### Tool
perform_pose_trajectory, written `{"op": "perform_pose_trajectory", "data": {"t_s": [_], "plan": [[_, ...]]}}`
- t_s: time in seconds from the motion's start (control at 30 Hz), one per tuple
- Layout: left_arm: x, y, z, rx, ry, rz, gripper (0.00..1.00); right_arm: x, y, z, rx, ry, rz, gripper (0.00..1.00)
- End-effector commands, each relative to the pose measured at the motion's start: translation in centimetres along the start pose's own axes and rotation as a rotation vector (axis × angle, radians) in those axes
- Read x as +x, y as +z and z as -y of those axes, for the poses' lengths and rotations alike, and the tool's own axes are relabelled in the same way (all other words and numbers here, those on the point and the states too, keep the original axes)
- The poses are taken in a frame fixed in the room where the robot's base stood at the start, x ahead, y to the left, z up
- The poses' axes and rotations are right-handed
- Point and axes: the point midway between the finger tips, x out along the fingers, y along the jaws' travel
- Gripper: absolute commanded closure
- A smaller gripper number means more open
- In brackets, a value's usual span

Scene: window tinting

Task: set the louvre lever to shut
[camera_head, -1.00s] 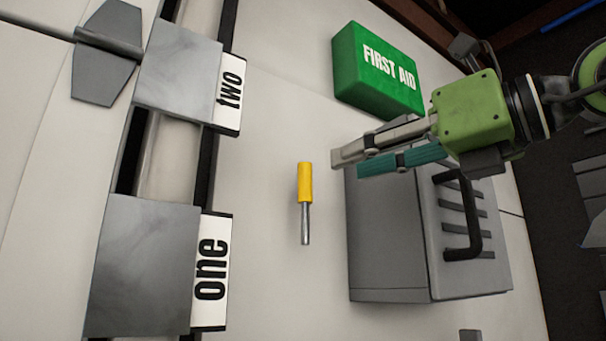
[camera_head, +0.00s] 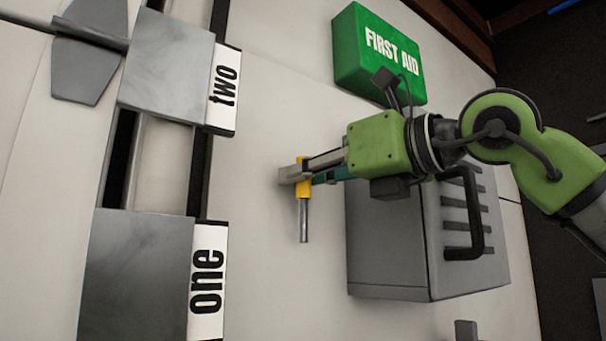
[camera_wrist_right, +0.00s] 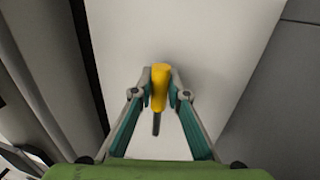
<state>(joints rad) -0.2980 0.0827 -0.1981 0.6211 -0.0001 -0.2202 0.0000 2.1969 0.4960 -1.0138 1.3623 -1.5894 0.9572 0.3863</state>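A tool-like piece with a yellow handle (camera_head: 303,191) and a bare metal shaft stands out against the pale panel in the head view. I cannot tell for certain that it is the louvre lever. My right gripper (camera_head: 303,174) reaches it from the right, its fingers around the upper part of the handle. In the right wrist view the yellow handle (camera_wrist_right: 159,88) stands between the two fingertips (camera_wrist_right: 161,78), very close to both. Whether they press on it is unclear. My left gripper is not in view.
A green first aid box (camera_head: 376,55) is above my right gripper. A grey box with a black handle (camera_head: 388,248) is below and right of it. Grey blocks with labels "two" (camera_head: 165,67) and "one" (camera_head: 137,275) are at the left. The pale panel left of the handle is free.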

Motion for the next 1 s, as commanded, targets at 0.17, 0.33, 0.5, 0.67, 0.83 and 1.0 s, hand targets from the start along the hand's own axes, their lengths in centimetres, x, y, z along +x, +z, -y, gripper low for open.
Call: {"op": "perform_pose_trajectory", "data": {"t_s": [0.17,0.33,0.5,0.67,0.83,1.0], "plan": [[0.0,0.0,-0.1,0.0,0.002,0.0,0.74,0.0,0.0,0.0,0.0,0.0,0.0,1.0],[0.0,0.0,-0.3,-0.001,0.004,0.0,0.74,0.0,0.1,-0.1,-0.012,0.0,-0.002,1.0],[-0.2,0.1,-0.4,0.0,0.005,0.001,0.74,0.1,0.1,-0.7,-0.064,0.001,-0.011,1.0],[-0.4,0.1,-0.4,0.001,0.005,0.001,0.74,0.3,0.0,-1.6,-0.161,0.001,-0.031,1.0],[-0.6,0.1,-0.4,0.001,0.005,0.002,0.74,0.6,-0.3,-2.9,-0.305,0.001,-0.06,1.0],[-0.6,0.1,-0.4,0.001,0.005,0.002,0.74,0.8,-1.0,-4.3,-0.465,0.001,-0.092,1.0]]}}
